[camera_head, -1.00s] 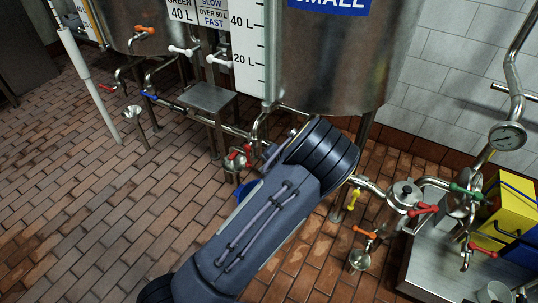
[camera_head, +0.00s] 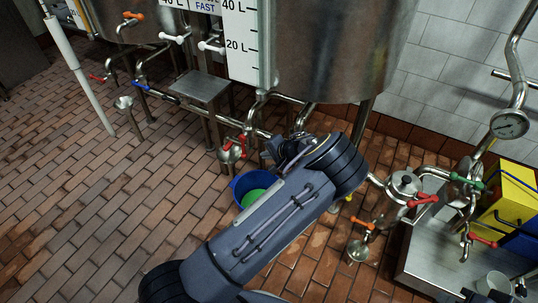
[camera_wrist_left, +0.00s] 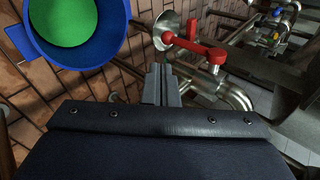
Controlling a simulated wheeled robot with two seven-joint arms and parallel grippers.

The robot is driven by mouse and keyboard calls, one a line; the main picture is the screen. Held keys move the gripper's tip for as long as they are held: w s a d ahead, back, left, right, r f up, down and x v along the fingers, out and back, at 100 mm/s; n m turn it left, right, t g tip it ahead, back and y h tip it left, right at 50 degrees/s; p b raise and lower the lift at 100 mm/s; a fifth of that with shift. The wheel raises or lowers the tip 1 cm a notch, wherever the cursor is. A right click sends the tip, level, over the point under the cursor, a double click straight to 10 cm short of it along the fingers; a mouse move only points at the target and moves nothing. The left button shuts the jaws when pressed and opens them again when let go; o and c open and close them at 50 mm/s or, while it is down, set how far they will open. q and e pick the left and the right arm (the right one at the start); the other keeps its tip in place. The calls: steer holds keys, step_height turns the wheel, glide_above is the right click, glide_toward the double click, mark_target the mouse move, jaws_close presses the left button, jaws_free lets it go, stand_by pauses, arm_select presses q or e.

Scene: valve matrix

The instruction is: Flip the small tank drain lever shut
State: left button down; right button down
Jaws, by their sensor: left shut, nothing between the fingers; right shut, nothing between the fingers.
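The small tank (camera_head: 340,50) is the large steel vessel at the top centre in the head view. A red lever (camera_head: 243,143) sits on the drain pipework at its lower left, above a small steel funnel. In the left wrist view the red lever (camera_wrist_left: 198,45) lies just beyond the fingertips, its rounded end near them. My left gripper (camera_head: 272,153) is right of the lever in the head view. Its fingers (camera_wrist_left: 160,72) are together and empty; I cannot tell whether they touch the lever. My right gripper (camera_head: 478,296) shows only partly at the bottom right edge.
A blue bucket with green inside (camera_head: 238,187) stands on the floor below the lever, partly behind my left arm. It is close at upper left in the wrist view (camera_wrist_left: 112,55). A steel stand (camera_head: 200,86) is at left. Other valves are at right.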

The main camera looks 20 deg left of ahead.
mark_target(245, 154)
arm_select(q)
steer(key=x, duration=0.2)
steer(key=b+x, duration=0.1)
steer(key=x, duration=0.2)
steer(key=a+r+b+x, duration=0.1)
steer(key=x, duration=0.1)
steer(key=shift+w+a+f, duration=0.1)
steer(key=shift+w+a, duration=0.1)
steer(key=shift+a, duration=0.1)
steer(key=shift+w+a, duration=0.2)
steer(key=shift+a, duration=0.45)
